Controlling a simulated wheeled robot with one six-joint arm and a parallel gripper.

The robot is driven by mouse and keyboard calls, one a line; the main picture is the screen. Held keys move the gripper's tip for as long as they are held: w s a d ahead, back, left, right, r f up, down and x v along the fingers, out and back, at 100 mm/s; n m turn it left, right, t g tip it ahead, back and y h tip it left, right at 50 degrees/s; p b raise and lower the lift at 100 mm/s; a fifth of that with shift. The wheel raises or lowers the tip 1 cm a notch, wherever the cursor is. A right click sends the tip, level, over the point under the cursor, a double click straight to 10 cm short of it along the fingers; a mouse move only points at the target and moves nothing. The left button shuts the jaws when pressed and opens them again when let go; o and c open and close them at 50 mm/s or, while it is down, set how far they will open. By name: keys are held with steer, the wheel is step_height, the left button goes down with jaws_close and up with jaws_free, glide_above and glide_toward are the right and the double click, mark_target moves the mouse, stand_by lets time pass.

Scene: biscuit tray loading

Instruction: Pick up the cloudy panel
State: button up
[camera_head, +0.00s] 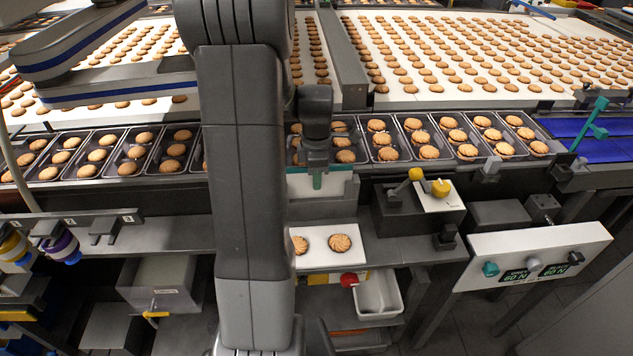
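My gripper (317,182) points down just right of my large grey arm, in front of the tray row. Its teal tip shows as one narrow strip, so I cannot tell whether it is open or shut. A pale, whitish panel with a teal upper edge (335,185) stands directly behind the tip; whether they touch is unclear. A greyish, hazy flat panel (165,272) lies over a box at the lower left, well away from my gripper. I cannot tell for certain which of these is the cloudy panel. My arm hides part of the middle.
Dark trays with biscuits (385,140) run along the line behind my gripper. A white plate (335,250) with two biscuits lies below it. A yellow-knobbed control box (395,208) stands to the right, a white bin (378,297) below, and a white control panel (540,252) farther right.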

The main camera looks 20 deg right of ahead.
jaws_close()
steer(key=shift+r, duration=0.15)
